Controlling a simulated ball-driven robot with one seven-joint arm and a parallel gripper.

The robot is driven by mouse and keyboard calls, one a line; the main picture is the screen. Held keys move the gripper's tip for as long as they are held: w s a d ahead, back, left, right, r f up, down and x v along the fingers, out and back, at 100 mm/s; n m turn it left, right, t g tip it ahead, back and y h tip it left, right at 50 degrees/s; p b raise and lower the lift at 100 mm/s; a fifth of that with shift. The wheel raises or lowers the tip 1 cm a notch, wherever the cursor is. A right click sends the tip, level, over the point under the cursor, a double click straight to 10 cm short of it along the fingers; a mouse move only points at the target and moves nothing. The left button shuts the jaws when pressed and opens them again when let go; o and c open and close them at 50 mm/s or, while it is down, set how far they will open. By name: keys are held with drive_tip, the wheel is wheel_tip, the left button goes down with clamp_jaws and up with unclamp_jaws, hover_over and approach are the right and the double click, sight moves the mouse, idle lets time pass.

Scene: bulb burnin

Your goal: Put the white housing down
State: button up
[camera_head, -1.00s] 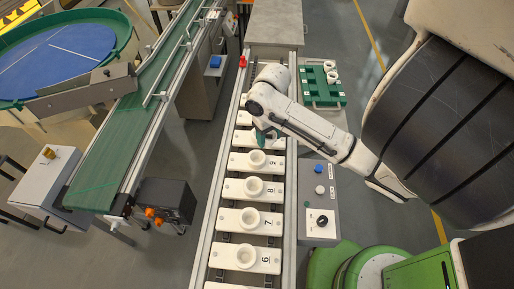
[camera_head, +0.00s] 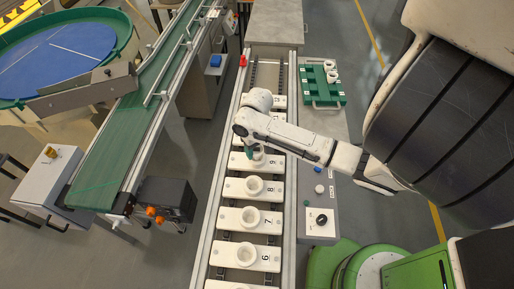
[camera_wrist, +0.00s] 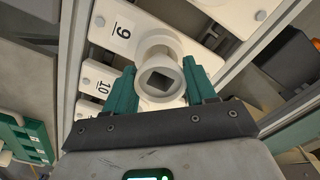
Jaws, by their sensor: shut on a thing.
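My gripper (camera_wrist: 163,88) is shut on a white housing (camera_wrist: 160,97), a short ring with a dark square opening, seen between the green fingers in the wrist view. In the head view my gripper (camera_head: 251,152) is over plate 9 (camera_head: 277,164) of the carrier line, and the held housing cannot be made out there. In the wrist view a white ring (camera_wrist: 152,39) on plate 9 lies just behind the held housing. I cannot tell whether the two touch. Plate 10 (camera_wrist: 97,84) shows beside it.
Plates 8 (camera_head: 231,187), 7 (camera_head: 229,217) and 6 (camera_head: 222,252) each carry a white ring. A green tray (camera_head: 309,86) with white housings stands right of the line. A green conveyor (camera_head: 118,142) runs at left.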

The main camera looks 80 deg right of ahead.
drive_tip(key=shift+f, duration=0.6)
drive_tip(key=o, duration=1)
wheel_tip(320, 180, up, 13)
drive_tip(key=s+a+f+n, duration=0.4)
drive_tip(key=a+f, duration=0.2)
drive_tip(key=a, duration=0.5)
drive_tip(key=w+a+n, duration=0.1)
drive_tip(key=a, duration=0.3)
drive_tip(key=w+a+n, duration=0.1)
drive_tip(key=a+n, duration=0.1)
drive_tip(key=a, duration=0.3)
drive_tip(key=w+a+n+t, duration=0.1)
drive_tip(key=a, duration=0.3)
drive_tip(key=shift+w+a+h, duration=0.25)
drive_tip(key=shift+a+h, duration=0.05)
